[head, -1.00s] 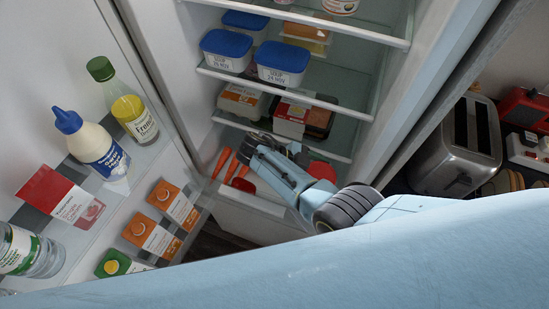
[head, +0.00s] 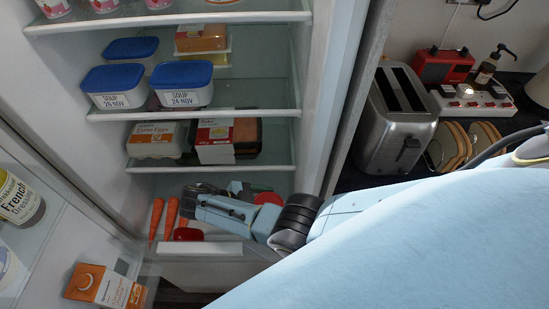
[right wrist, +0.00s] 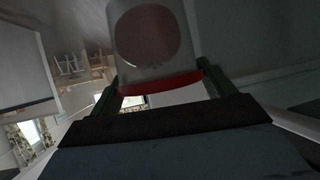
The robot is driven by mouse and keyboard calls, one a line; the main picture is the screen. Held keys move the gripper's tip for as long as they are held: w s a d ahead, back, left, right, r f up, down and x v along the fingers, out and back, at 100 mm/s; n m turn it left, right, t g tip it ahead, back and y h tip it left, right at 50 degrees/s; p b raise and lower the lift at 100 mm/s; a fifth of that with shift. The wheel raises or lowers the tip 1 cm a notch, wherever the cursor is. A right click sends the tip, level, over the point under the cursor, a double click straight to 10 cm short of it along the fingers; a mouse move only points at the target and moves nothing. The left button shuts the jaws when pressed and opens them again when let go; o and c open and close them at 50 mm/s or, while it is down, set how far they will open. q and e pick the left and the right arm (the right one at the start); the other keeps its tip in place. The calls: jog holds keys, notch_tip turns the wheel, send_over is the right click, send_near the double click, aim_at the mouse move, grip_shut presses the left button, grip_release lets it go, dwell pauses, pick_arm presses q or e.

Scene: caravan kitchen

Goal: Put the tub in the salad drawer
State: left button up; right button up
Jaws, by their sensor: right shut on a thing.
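The salad drawer (head: 200,248) is at the bottom of the open fridge in the head view, with a pale front. Several carrots (head: 157,218) and a red item (head: 187,234) show there. My right gripper (head: 190,196) is at the drawer, just beneath the lowest shelf. In the right wrist view it is shut on the tub (right wrist: 150,38), a pale, see-through-looking container with a red rim, one finger on each side. In the head view I cannot make out the tub for sure. My left gripper is not in view.
Above, glass shelves hold blue-lidded soup tubs (head: 183,84), an egg box (head: 153,139) and another pack (head: 228,140). The open fridge door with a bottle (head: 20,200) and an orange carton (head: 104,288) is at left. A toaster (head: 398,118) stands on the counter at right.

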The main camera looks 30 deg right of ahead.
notch_tip(320, 180, down, 5)
jog(key=b, duration=0.3)
jog(key=shift+f, duration=0.15)
jog(key=shift+w+d, duration=0.3)
jog(key=shift+d, duration=0.3)
jog(key=shift+w+d, duration=0.25)
jog(key=shift+d, duration=0.4)
jog(key=shift+w+d, duration=0.3)
jog(key=shift+d, duration=0.3)
jog(key=shift+f+b, duration=0.3)
jog(key=shift+f, duration=0.35)
jog(key=o, duration=0.9)
